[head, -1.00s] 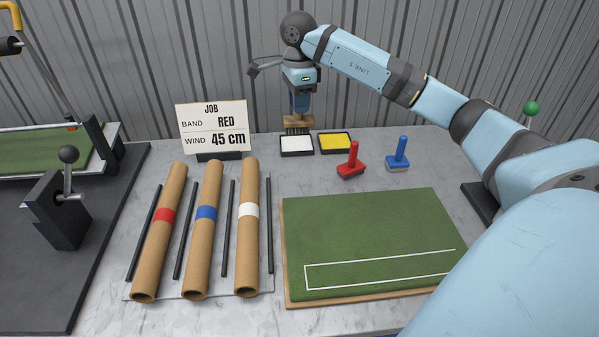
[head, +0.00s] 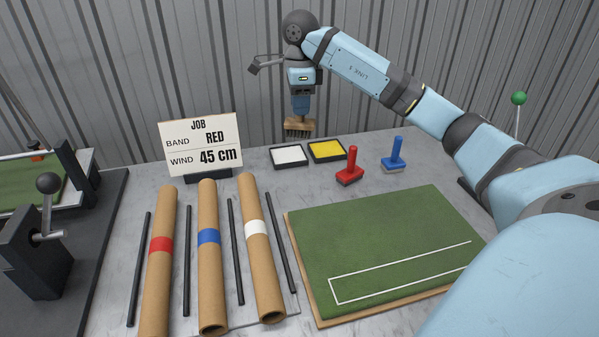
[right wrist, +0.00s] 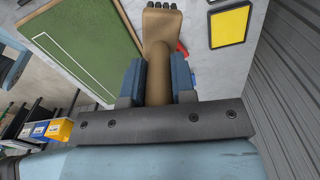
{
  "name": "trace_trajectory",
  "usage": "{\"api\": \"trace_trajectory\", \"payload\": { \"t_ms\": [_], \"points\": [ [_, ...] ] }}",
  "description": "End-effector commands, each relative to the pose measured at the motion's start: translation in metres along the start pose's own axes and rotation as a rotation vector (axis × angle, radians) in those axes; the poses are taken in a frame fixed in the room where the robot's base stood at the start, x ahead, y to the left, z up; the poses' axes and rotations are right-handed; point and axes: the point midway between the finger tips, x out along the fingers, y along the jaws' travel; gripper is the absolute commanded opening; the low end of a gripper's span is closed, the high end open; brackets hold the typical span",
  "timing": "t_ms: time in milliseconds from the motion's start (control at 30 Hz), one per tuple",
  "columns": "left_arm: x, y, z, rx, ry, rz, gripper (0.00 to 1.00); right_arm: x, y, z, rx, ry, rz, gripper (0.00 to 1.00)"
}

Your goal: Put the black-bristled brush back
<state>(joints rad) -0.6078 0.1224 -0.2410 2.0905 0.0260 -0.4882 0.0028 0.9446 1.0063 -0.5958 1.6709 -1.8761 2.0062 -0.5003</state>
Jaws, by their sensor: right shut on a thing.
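My right gripper (head: 301,110) is shut on the handle of a wooden brush (head: 298,124). The brush hangs upright with its dark bristles pointing down, just above and behind the white pad tray (head: 289,157). A gap shows between the bristles and the tray. In the right wrist view the brown handle (right wrist: 160,60) lies between the two fingers, with the brush head at the top edge of the picture. My left gripper is not in view.
A yellow pad tray (head: 327,151), a red-handled tool (head: 350,168) and a blue-handled tool (head: 394,155) stand to the right. The job sign (head: 201,145) is left. Cardboard tubes (head: 209,265) and a turf board (head: 385,240) lie in front. A corrugated wall rises behind.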

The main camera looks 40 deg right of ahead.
Motion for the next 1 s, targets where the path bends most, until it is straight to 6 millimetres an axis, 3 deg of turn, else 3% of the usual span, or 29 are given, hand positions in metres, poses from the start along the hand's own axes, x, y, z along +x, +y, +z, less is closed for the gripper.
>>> {"api": "trace_trajectory", "payload": {
  "t_ms": [33,100,400,1000],
  "points": [
    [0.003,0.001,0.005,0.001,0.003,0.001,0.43,0.021,0.001,0.001,-0.002,0.002,0.006,0.0],
    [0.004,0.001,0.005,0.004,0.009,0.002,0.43,0.04,0.001,0.001,-0.002,0.001,0.006,0.0],
    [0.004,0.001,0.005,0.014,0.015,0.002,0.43,0.11,0.001,0.0,0.0,0.001,0.003,0.0],
    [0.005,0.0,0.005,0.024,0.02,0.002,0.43,0.171,0.0,0.0,-0.001,-0.001,0.0,0.0]
  ]
}}
